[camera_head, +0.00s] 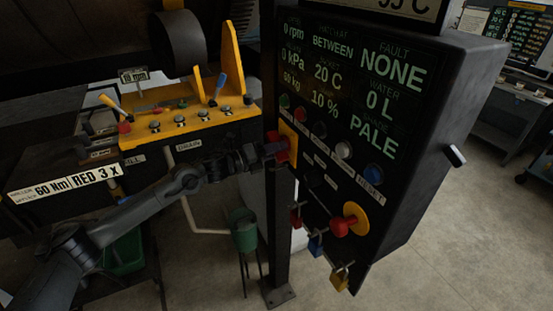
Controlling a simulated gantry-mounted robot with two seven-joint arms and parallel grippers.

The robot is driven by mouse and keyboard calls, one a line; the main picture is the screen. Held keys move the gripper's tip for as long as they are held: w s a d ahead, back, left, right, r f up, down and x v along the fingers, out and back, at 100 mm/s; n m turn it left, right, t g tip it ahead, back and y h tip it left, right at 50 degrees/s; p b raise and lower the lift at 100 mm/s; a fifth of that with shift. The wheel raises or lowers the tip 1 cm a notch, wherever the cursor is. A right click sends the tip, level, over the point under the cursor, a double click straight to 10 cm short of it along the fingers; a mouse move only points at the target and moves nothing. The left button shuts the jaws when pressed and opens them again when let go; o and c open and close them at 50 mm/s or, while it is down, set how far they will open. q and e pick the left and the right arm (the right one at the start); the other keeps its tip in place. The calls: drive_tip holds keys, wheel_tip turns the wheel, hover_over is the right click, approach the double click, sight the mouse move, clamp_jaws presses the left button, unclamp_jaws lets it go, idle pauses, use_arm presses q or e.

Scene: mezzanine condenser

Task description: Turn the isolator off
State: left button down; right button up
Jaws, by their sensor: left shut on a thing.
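The isolator appears to be the red handle (292,150) on a yellow plate (288,132) at the left edge of the dark control cabinet's front (330,185). My left gripper (274,150) reaches it from the left and is shut on the red handle. The fingers and the wrist hide part of the handle, so its exact angle is hard to tell. My right gripper is not in view.
A red knob on a yellow disc (352,219) sits lower on the cabinet, with padlocks (340,277) hanging nearby. Coloured buttons (343,149) lie right of the handle. A yellow console with levers (190,125) stands at left. A post (278,235) rises below the cabinet.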

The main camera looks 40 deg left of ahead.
use_arm(q)
drive_tip(key=shift+f+m+b, duration=0.2)
drive_tip(key=shift+m+b, duration=0.9)
drive_tip(key=shift+m, duration=0.4)
drive_tip(key=c, duration=0.9)
unclamp_jaws()
drive_tip(key=shift+a, duration=0.1)
